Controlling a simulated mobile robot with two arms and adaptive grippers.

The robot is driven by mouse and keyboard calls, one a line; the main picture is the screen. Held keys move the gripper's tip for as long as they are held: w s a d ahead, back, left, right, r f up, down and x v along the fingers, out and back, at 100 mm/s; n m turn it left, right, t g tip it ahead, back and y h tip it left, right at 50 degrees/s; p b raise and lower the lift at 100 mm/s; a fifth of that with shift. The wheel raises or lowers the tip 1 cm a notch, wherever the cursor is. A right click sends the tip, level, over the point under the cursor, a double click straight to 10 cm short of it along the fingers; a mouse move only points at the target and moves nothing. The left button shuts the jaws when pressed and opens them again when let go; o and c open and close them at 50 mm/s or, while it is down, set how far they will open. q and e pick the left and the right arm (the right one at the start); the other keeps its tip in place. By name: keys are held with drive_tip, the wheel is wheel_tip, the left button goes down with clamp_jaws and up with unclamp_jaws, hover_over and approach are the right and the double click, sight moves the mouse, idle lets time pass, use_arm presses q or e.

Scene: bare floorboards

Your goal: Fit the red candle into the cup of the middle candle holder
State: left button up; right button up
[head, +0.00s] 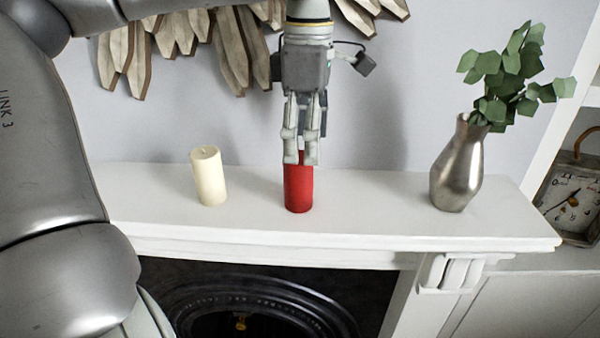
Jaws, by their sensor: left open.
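The red candle (298,190) stands upright on the white mantel shelf, near its middle. My left gripper (300,160) points straight down directly over the candle, with its fingertips at the candle's top edge. The fingers are open and cover part of the top. I cannot tell whether they touch the candle. No candle holder shows in this view. My right gripper is out of view.
A cream candle (209,177) stands to the left on the mantel shelf (380,215). A silver vase (458,170) with green leaves (510,75) stands to the right. A wooden wall decoration (190,40) hangs behind. The shelf between red candle and vase is clear.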

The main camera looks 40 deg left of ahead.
sight(299, 179)
use_arm(q)
wheel_tip(299, 179, down, 3)
drive_tip(key=shift+s+r, duration=0.15)
drive_tip(key=shift+r, duration=0.05)
drive_tip(key=shift+f, duration=0.35)
drive_tip(key=shift+s+a+f+p, duration=0.1)
drive_tip(key=shift+f+p, duration=0.45)
drive_tip(key=shift+p, duration=0.05)
drive_tip(key=f, duration=0.1)
drive_tip(key=f+p, duration=0.1)
drive_tip(key=f, duration=0.1)
drive_tip(key=shift+s+a+f, duration=0.25)
drive_tip(key=shift+f, duration=0.45)
drive_tip(key=shift+w, duration=0.1)
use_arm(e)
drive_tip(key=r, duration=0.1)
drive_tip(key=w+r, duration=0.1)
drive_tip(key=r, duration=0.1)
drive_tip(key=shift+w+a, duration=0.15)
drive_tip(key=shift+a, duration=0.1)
use_arm(q)
drive_tip(key=shift+c, duration=0.2)
drive_tip(key=c, duration=1.2)
drive_tip(key=shift+o, duration=0.2)
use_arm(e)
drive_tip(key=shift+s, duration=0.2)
